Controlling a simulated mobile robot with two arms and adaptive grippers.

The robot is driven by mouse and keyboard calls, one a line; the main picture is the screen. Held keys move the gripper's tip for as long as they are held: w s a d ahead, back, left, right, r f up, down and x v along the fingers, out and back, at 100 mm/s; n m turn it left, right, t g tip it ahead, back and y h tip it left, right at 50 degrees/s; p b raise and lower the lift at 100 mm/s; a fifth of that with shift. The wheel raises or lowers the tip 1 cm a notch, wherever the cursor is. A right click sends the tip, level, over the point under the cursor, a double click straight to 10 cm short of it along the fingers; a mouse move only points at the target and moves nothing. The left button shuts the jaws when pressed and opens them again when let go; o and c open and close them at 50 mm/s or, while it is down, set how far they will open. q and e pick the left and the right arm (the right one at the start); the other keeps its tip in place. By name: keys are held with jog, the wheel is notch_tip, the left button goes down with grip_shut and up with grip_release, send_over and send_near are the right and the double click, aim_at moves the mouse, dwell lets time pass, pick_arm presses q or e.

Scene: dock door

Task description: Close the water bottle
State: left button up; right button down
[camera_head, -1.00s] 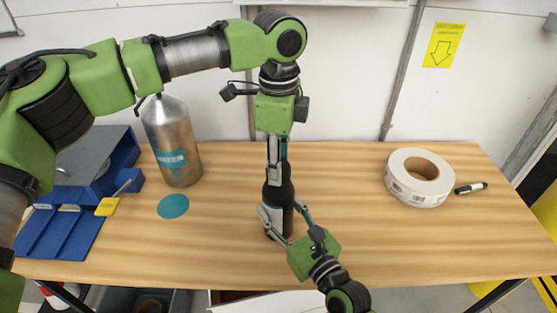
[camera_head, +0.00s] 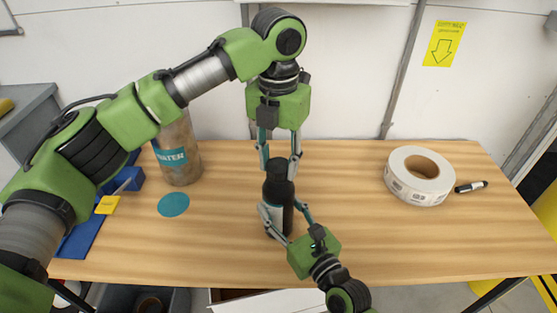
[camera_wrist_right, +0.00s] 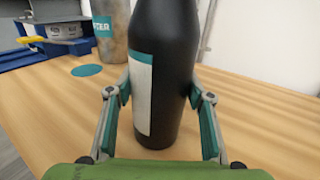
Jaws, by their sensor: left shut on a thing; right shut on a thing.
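A black bottle (camera_head: 277,200) with a white and teal label stands upright on the table, its label also showing in the right wrist view (camera_wrist_right: 143,95). My right gripper (camera_head: 291,222) is shut on the bottle's lower body, one finger on each side, as the right wrist view (camera_wrist_right: 160,125) shows too. My left gripper (camera_head: 279,170) points straight down over the bottle, shut on the black cap (camera_head: 276,166) at its top. Whether the cap is fully seated on the neck cannot be told. The bottle's top lies outside the right wrist view.
A metal bottle with a teal WATER label (camera_head: 180,155) stands behind left, partly behind my left arm. A teal disc (camera_head: 173,204) lies in front of it. A blue tray (camera_head: 80,235) is at the left, a tape roll (camera_head: 419,177) and a marker (camera_head: 471,187) at the right.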

pick_arm(q)
jog(key=m, duration=0.5)
jog(key=shift+r, duration=0.1)
jog(key=shift+m, duration=0.7)
jog(key=o, duration=0.7)
jog(key=shift+o, duration=0.2)
jog(key=shift+c, duration=0.4)
